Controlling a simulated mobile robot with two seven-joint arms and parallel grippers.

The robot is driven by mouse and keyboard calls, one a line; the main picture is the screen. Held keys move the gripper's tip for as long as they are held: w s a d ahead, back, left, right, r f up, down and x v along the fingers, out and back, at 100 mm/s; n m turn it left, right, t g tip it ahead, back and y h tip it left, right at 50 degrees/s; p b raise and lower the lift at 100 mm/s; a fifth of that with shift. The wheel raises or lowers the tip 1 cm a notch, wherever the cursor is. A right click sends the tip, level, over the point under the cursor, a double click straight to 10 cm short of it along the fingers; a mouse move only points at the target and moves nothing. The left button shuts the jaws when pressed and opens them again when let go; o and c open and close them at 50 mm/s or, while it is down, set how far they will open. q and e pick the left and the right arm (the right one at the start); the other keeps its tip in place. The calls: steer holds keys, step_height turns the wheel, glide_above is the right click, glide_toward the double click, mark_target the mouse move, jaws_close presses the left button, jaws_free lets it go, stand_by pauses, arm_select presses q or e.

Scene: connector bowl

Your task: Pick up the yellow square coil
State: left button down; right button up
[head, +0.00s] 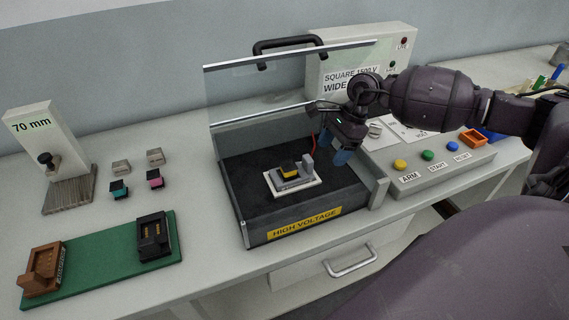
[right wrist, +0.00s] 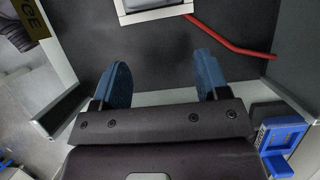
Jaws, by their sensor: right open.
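The yellow square coil (head: 289,168) appears as a small yellow and black block. It sits on a grey fixture with a white base plate (head: 312,184) inside the open high-voltage box. My right gripper (head: 343,156) is over the right part of the box, to the right of the coil and apart from it. Its blue fingers are spread with nothing between them in the right wrist view (right wrist: 164,78). That view shows only the edge of the white plate (right wrist: 150,15) at the top; the coil itself is not visible there. My left gripper is not in view.
A clear raised cover (head: 240,90) stands behind the dark box floor (head: 255,200). A red wire (right wrist: 228,42) runs near my right fingers. The control panel (head: 430,170) lies right of the box. A green board (head: 110,268) and several small blocks lie left.

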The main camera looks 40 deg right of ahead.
mark_target(286, 166)
steer(key=shift+w+a, duration=0.2)
steer(key=shift+a, duration=0.15)
steer(key=a, duration=0.3)
steer(key=w+a, duration=0.1)
steer(key=a, duration=0.3)
steer(key=w+a, duration=0.1)
steer(key=a, duration=0.3)
steer(key=shift+w+r, duration=0.1)
steer(key=shift+w, duration=0.05)
steer(key=shift+a+f, duration=0.2)
steer(key=shift+f, duration=0.4)
steer(key=c, duration=1)
